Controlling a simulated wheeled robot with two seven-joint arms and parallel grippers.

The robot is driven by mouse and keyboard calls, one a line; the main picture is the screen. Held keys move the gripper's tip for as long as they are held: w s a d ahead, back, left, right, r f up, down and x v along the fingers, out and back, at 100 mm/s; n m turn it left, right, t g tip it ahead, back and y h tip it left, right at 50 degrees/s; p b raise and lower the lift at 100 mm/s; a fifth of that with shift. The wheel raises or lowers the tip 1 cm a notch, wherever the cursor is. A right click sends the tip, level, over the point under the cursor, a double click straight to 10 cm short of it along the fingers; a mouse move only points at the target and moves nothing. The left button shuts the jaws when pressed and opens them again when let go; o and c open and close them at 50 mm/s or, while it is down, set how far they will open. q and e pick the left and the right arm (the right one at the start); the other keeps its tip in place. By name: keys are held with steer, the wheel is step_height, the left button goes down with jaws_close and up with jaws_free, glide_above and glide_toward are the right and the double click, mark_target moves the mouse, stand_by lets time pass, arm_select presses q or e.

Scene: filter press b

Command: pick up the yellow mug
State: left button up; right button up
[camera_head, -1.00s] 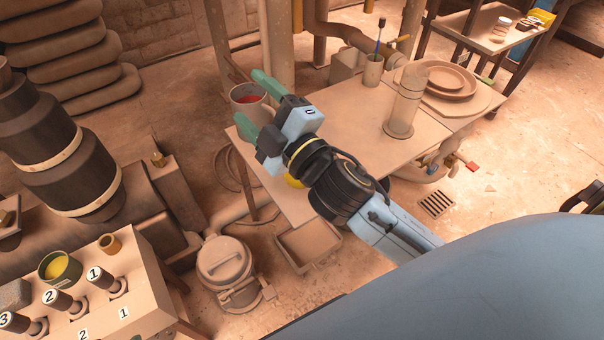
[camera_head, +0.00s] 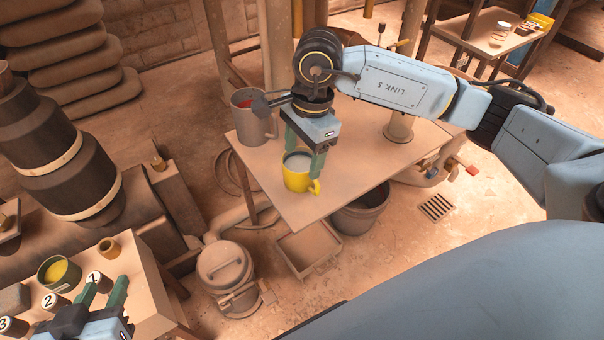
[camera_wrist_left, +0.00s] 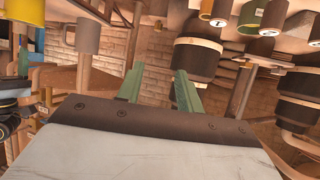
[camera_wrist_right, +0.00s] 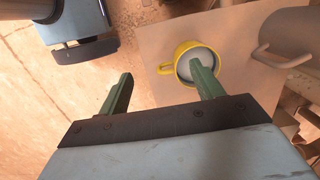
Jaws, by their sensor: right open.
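The yellow mug (camera_head: 297,184) stands upright on the table, its handle toward the lower right in the head view. My right gripper (camera_head: 304,163) points down at it, open, with one finger near the handle side and the other near the far rim. In the right wrist view the mug (camera_wrist_right: 180,52) shows a grey inside. There one finger of the right gripper (camera_wrist_right: 161,68) overlaps the opening and the handle lies between the fingers; I cannot tell their height. My left gripper (camera_head: 106,283) is open and empty at the lower left; its fingers also show in the left wrist view (camera_wrist_left: 158,72).
A larger grey pot (camera_head: 244,128) with red contents stands behind the yellow mug on the table (camera_head: 350,185). A bench (camera_head: 150,300) with numbered knobs and a green tin (camera_head: 58,270) is near my left gripper. The table right of the mug is clear.

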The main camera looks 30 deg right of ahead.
steer(key=d, duration=0.1)
steer(key=d+h, duration=0.1)
steer(key=d, duration=0.1)
steer(key=shift+w+d+f+h, duration=0.15)
steer(key=shift+w+f+h, duration=0.05)
steer(key=shift+w+h, duration=0.1)
steer(key=b, duration=0.3)
glide_above(313, 190)
step_height(313, 190, down, 7)
steer(key=shift+s+r, duration=0.1)
steer(key=shift+s, duration=0.05)
steer(key=shift+f+b, duration=0.35)
steer(key=shift+f, duration=0.25)
arm_select(q)
step_height(313, 190, up, 17)
steer(key=s+d+t+h+b, duration=0.1)
steer(key=t+h, duration=0.3)
steer(key=t, duration=0.9)
steer(key=shift+s+d+f+h+b, duration=0.2)
steer(key=shift+s+d+h+b, duration=0.1)
steer(key=shift+d+b, duration=0.4)
arm_select(e)
steer(key=shift+w+f, duration=0.2)
steer(key=shift+f, duration=2)
arm_select(q)
steer(key=shift+w, duration=0.1)
arm_select(e)
jaws_close()
steer(key=shift+r, duration=0.1)
